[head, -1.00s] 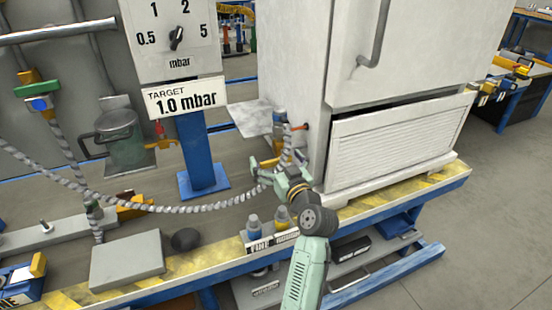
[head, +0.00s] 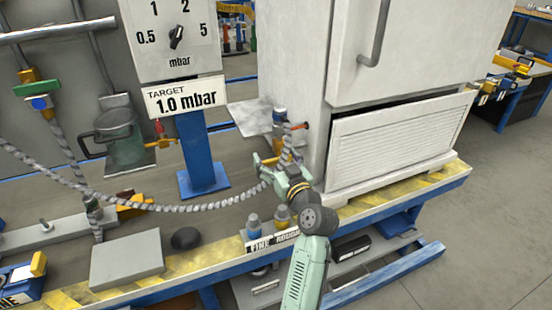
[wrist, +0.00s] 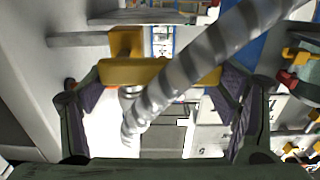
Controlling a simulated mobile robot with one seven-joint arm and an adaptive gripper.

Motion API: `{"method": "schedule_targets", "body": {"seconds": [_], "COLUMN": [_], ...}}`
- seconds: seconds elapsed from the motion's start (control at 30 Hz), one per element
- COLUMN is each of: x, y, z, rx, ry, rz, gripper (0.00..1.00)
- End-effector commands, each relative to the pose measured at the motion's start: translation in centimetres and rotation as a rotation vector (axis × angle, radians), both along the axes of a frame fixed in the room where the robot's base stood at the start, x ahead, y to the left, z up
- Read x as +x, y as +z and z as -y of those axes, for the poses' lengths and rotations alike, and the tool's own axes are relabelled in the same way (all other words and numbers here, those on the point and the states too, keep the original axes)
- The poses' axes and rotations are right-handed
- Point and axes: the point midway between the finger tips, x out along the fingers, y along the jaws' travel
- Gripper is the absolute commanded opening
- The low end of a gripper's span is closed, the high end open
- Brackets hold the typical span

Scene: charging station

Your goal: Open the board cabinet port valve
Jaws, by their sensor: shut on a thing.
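The white board cabinet (head: 295,70) stands on the bench, with a small orange port fitting (head: 300,126) on its left side. My gripper (head: 284,171) is low beside that side, at the braided hose. In the wrist view, a yellow valve handle (wrist: 118,73) lies crosswise between the two dark finger pads, and my gripper (wrist: 165,90) is shut on it. The braided hose (wrist: 195,70) crosses in front of the handle and hides part of it. The valve body is mostly hidden by the hose and my gripper in the head view.
The grey hose (head: 215,203) sags leftward across the bench. A gauge sign reading "TARGET 1.0 mbar" (head: 184,96) stands on a blue post (head: 203,150). A grey plate (head: 127,258) lies at left.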

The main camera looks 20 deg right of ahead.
Motion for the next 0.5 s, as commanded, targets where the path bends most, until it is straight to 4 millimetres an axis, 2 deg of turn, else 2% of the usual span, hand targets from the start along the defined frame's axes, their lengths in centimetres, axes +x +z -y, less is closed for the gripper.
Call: {"method": "schedule_targets", "body": {"seconds": [0.17, 0.5], "x": [-0.01, -0.01], "y": [-0.02, -0.7], "z": [0.0, -0.08], "rx": [0.0, -0.06], "ry": [0.0, 0.001], "rz": [0.0, 0.002], "gripper": [0.3, 0.3]}}
